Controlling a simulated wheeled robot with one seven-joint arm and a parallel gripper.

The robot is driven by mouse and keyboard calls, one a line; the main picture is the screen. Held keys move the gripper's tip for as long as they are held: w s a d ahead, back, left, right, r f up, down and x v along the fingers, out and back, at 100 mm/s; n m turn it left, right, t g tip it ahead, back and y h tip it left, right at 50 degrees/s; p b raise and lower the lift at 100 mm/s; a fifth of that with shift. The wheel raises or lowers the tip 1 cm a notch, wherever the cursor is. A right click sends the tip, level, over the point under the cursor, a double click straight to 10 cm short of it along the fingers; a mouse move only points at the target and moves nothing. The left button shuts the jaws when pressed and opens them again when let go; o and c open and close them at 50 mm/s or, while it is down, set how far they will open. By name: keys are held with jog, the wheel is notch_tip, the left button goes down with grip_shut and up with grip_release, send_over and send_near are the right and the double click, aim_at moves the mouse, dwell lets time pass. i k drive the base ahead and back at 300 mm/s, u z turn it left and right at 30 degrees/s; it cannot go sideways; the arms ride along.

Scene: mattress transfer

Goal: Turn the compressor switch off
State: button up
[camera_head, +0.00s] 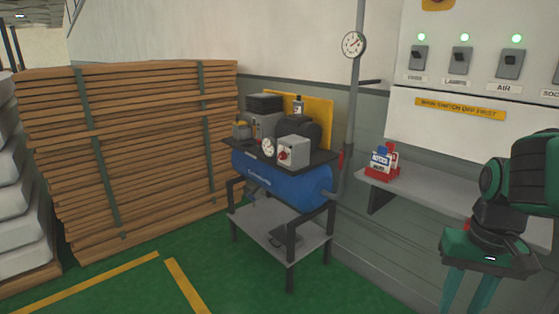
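The blue compressor (268,182) stands on a dark-legged metal stand in the middle of the view. A grey switch box (294,148) sits on its top plate, with a small red switch (283,155) on its front. The switch's exact setting is too small to tell. A round gauge (268,147) is just left of the box. My gripper (469,297) is at the lower right, well apart from the compressor. Its two green fingers point down and stand apart with nothing seen between them. Their tips run to the bottom edge of the picture.
A wall panel at upper right has several switches, including one marked AIR (510,64), with green lights above. A shelf (425,198) with a red tag holder (382,172) juts out below. Stacked wooden slats (150,140) stand left. Green floor (215,275) is open in front.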

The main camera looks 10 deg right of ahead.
aim_at(282, 156)
jog(key=z, duration=1.25)
jog(key=k, duration=0.85)
jog(key=u, duration=1.1)
jog(key=i, duration=1.1)
jog(key=z, duration=0.05)
